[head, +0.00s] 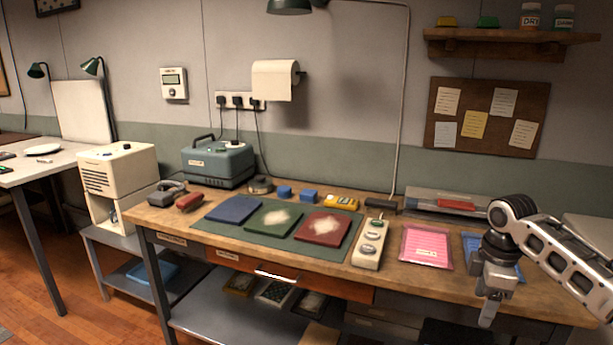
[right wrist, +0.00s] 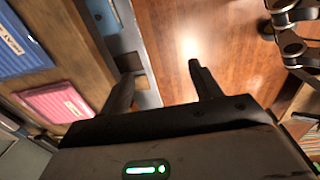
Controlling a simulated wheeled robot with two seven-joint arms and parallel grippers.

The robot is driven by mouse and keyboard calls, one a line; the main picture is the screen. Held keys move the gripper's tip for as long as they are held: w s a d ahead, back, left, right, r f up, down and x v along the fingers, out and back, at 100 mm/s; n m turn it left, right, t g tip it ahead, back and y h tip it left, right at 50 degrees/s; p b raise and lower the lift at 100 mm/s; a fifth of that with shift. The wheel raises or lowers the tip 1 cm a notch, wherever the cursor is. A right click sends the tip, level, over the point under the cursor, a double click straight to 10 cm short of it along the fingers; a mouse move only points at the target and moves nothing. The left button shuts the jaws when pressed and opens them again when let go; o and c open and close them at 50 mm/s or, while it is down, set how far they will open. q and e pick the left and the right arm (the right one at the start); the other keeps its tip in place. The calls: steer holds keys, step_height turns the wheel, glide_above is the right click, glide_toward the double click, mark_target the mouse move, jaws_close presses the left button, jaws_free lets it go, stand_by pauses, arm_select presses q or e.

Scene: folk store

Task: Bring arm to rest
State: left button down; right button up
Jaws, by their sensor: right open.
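My right arm comes in from the right in the head view, and its gripper (head: 489,308) hangs fingers down in front of the workbench's right part. In the right wrist view my right gripper (right wrist: 160,85) has its two dark fingers spread apart with nothing between them. The wooden workbench (head: 385,268) lies behind and beside the gripper. A blue packet (head: 470,240) on the bench is partly hidden by my arm, and a pink packet (head: 425,246) lies left of it. My left gripper is in neither view.
Blue (head: 234,209), green (head: 272,219) and red (head: 322,227) pads lie on a dark green mat (head: 205,226). A white switch box (head: 370,246) stands right of them. Below the bench is a lower shelf (head: 215,312). The wrist view shows open wooden floor (right wrist: 205,35) beyond the fingers.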

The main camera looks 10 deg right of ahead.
steer(key=s+a+f+m+t+y, duration=0.1)
steer(key=s+a+f+t, duration=0.15)
steer(key=a+f, duration=0.75)
steer(key=s+a+f+m+t+y, duration=0.1)
steer(key=s+a+f, duration=0.3)
steer(key=a+f, duration=0.6)
steer(key=s+a+r+m+t, duration=0.1)
steer(key=s+a+m+t, duration=0.2)
steer(key=s, duration=0.4)
steer(key=s+a+r+m+t+y, duration=0.1)
steer(key=s+a+m+t, duration=0.2)
steer(key=s, duration=0.4)
steer(key=shift+s+a+r+m, duration=0.35)
steer(key=shift+m, duration=0.45)
